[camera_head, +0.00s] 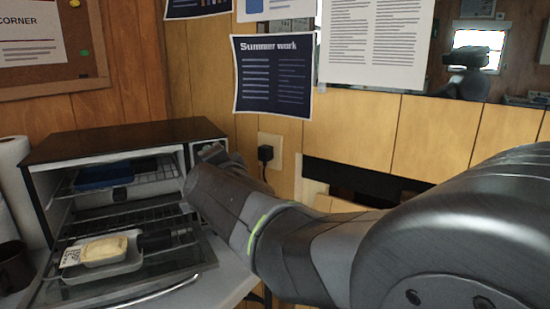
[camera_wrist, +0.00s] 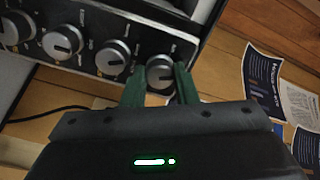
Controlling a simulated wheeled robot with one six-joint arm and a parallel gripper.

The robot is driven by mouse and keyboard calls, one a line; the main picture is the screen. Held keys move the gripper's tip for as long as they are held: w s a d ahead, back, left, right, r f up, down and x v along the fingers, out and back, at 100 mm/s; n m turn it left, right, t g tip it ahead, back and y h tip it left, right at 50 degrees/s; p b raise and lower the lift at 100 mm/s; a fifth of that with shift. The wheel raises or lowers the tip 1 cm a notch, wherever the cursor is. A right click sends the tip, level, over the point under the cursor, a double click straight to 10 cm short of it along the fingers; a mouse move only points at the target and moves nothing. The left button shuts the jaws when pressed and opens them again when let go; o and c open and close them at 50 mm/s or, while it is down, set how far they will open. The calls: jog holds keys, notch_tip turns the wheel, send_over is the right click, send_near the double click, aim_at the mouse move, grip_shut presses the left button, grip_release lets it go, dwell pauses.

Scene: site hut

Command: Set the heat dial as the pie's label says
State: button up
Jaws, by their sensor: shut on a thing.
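A toaster oven (camera_head: 120,138) with a black top stands at the left in the head view, its door (camera_head: 150,285) lowered. A pale pie (camera_head: 105,247) sits in a grey tray at the oven's open front. A white label (camera_head: 72,257) stands at its left side; its print is too small to read. In the wrist view, my gripper (camera_wrist: 160,85) has its green fingers shut around an end dial (camera_wrist: 161,70) on the oven's black panel. Which dial is for heat I cannot read. In the head view my arm hides most of the panel.
More silver dials line the panel, one (camera_wrist: 112,57) just beside my left finger. A blue item (camera_head: 103,176) lies on the upper rack inside the oven. A plug (camera_head: 265,153) sits in the wall socket. A dark mug (camera_head: 14,268) stands at the left.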

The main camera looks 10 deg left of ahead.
jog(key=o, duration=1)
jog(key=shift+p+v, duration=2.9)
jog(key=shift+v, duration=4)
jog(key=shift+a, duration=0.1)
jog(key=shift+b+x, duration=2.9)
jog(key=shift+x, duration=3.95)
